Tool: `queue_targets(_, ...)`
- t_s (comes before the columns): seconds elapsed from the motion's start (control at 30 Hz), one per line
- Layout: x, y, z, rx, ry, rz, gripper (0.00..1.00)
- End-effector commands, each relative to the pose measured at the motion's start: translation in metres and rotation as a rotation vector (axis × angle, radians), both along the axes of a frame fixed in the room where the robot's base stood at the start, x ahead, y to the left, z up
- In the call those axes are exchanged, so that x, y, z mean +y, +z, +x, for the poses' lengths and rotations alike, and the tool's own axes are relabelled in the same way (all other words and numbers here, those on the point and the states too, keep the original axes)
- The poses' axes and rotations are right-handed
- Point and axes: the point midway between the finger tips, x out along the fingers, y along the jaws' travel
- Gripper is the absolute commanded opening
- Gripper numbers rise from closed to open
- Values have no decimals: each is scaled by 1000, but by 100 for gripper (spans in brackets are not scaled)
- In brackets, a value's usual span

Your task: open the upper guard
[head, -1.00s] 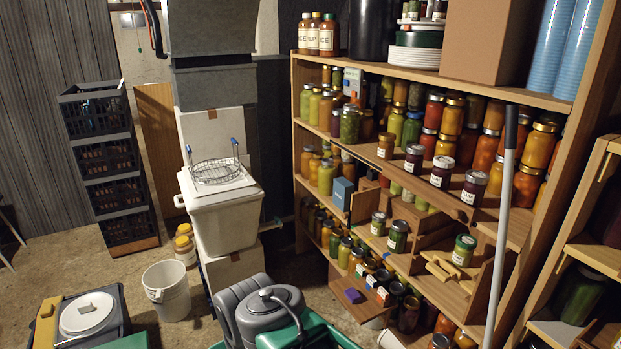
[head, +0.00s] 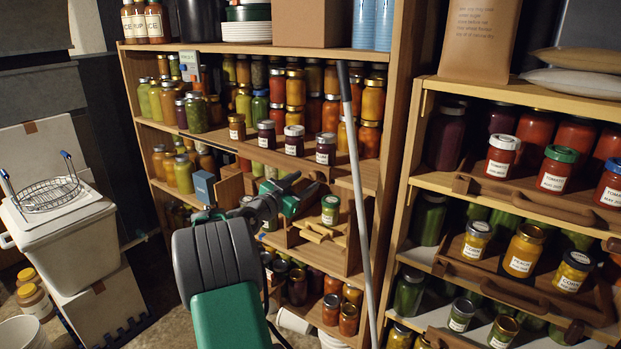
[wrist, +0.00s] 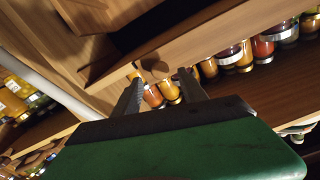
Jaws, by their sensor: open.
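The upper guard (head: 345,181) is a wooden board along the front edge of the jar shelf in the left shelving unit. My gripper is open and empty. In the head view, my gripper (head: 308,189) is just below the upper guard, its fingers small and dark there. I cannot tell whether the fingers touch the knob.
Labelled jars (head: 294,140) stand behind the guard. A pale pole (head: 359,175) leans against the unit, right of my gripper. A blue box (head: 204,187) and a green-lidded jar (head: 330,209) stand below. Another jar rack (head: 413,165) is at the right.

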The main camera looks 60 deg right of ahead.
Motion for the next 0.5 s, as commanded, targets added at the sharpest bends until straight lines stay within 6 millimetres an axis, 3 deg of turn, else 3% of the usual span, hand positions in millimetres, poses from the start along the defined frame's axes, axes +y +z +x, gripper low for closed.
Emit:
queue_targets(0.2,-35,1,-6,2,-1,3,50)
queue_targets(0.5,-40,0,-6,1,3,3,50)
